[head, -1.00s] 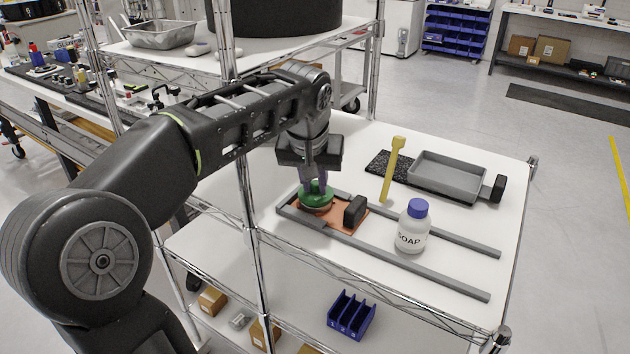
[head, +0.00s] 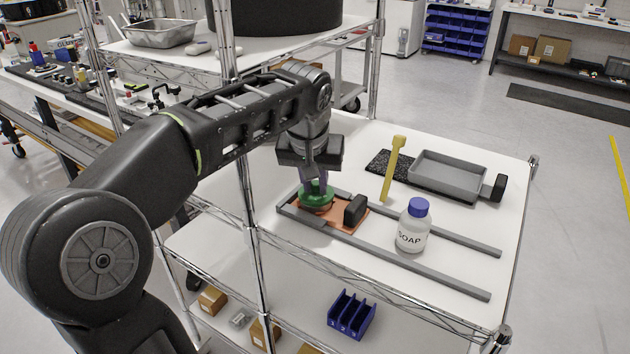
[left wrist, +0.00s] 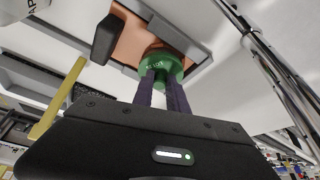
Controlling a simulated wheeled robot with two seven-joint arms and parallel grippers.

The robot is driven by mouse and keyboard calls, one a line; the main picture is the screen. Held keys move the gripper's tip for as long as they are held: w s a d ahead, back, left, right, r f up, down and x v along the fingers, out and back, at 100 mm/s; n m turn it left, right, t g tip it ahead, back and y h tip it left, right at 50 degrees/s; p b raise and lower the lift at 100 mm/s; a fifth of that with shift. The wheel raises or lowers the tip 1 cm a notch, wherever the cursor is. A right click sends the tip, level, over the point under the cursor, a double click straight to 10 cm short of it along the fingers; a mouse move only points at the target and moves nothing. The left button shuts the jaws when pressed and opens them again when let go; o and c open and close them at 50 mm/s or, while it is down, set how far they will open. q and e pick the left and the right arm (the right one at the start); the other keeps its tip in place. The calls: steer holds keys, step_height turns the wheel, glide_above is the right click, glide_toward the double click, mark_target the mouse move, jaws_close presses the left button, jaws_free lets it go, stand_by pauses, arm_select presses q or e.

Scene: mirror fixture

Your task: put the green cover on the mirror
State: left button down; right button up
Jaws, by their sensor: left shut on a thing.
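The green cover (head: 316,196) is round and sits low over the orange-brown plate (head: 338,216) of the fixture on the white shelf. My left gripper (head: 316,184) points down and is shut on the cover from above. The left wrist view shows the fingers (left wrist: 163,88) on the green cover (left wrist: 160,65). The mirror is not visible; the cover and fingers hide what lies under them, so I cannot tell whether the cover touches it. A black block (head: 355,209) stands on the plate. My right gripper is not in view.
Two grey rails (head: 420,268) run right from the fixture. A soap bottle (head: 412,232) with a blue cap stands between them. A chrome shelf post (head: 250,220) stands left of the fixture.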

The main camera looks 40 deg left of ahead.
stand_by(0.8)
arm_select(q)
steer(key=c, duration=1.2)
jaws_free()
steer(key=shift+c, duration=0.2)
steer(key=shift+o, duration=0.6)
steer(key=o, duration=0.4)
steer(key=shift+r+p, duration=2.85)
steer(key=shift+r, duration=0.65)
steer(key=shift+c, duration=0.6)
jaws_close()
